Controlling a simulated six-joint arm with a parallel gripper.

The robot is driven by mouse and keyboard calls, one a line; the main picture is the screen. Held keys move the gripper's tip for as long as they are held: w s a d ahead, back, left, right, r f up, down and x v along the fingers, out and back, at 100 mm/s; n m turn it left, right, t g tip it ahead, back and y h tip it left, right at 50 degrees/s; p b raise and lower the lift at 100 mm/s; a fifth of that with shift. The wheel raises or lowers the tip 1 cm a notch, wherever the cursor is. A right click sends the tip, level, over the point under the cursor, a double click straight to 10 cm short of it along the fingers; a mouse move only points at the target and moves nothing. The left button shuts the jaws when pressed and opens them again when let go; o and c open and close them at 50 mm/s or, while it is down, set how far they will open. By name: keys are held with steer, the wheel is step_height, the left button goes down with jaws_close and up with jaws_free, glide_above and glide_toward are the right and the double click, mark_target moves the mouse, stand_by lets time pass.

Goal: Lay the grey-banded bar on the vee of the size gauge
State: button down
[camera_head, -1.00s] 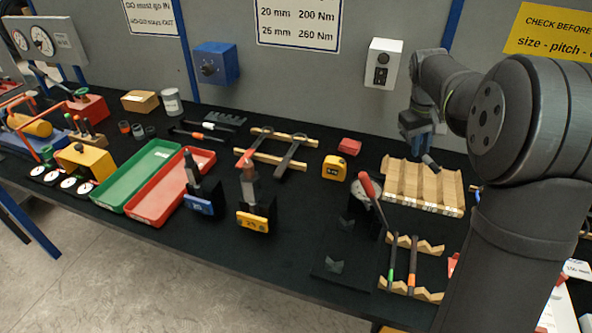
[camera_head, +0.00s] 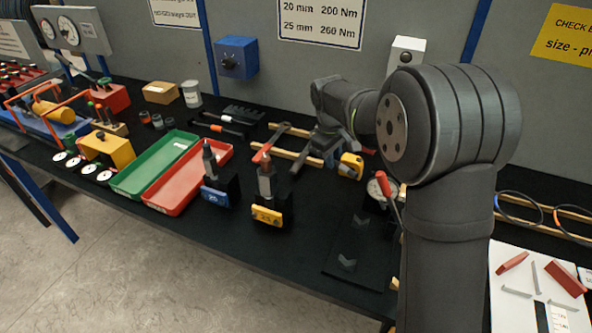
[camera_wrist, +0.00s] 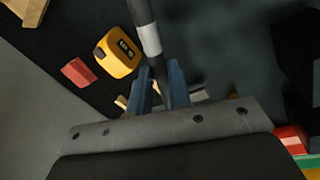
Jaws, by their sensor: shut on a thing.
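In the wrist view a dark bar (camera_wrist: 143,14) with a pale grey band (camera_wrist: 151,40) stands between the blue fingers of my gripper (camera_wrist: 162,82). The fingers are shut on it, and it reaches up out of the picture. In the head view my gripper (camera_head: 325,147) is over the back of the bench, beside the yellow tape measure (camera_head: 350,166); the bar is not clear there. What looks like the size gauge, a black base with small dark vees (camera_head: 347,264) and a dial (camera_head: 377,189), lies nearer the front, right of my gripper. My arm partly covers it.
A red-handled tool (camera_head: 388,193) rises by the dial. Red (camera_head: 180,190) and green (camera_head: 150,165) trays lie further left. My arm hides the bench right of the gauge.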

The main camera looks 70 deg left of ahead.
mark_target(331, 188)
step_height(331, 188, down, 9)
stand_by(0.4)
steer(key=shift+f, duration=0.1)
steer(key=c, duration=1.3)
jaws_free()
steer(key=shift+f, duration=0.1)
steer(key=shift+c, duration=0.2)
step_height(331, 188, up, 11)
steer(key=s, duration=0.2)
steer(key=shift+d, duration=0.45)
steer(key=shift+o, duration=0.5)
steer(key=shift+s+r, duration=0.1)
steer(key=shift+r, duration=0.5)
